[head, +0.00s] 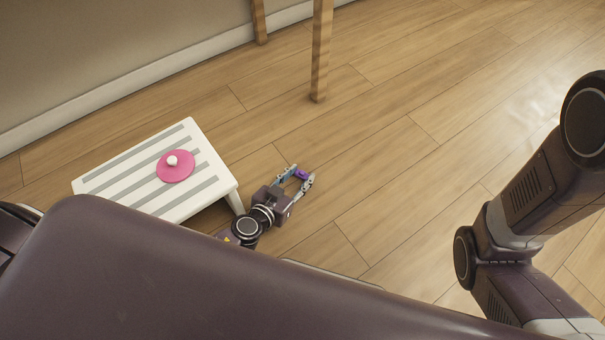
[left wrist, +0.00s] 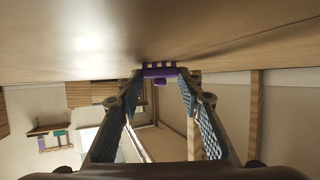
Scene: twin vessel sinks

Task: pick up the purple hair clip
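The purple hair clip (head: 302,174) is low over the wooden floor, to the right of a small white stool. In the left wrist view the clip (left wrist: 160,72) spans the gap between the fingertips, close against the floor. My left gripper (head: 304,173) has its fingers spread apart, one on each side of the clip. Its fingertips (left wrist: 160,77) are very close to the clip's ends; I cannot tell whether they touch. My right gripper is not in view; only my right arm shows at the right of the head view.
The white stool (head: 205,183) with grey stripes stands left of my left gripper and carries a pink disc with a white knob (head: 175,166). A wooden leg (head: 320,60) stands on the floor farther back. The wall (head: 100,50) is at upper left. Floor right of the clip is clear.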

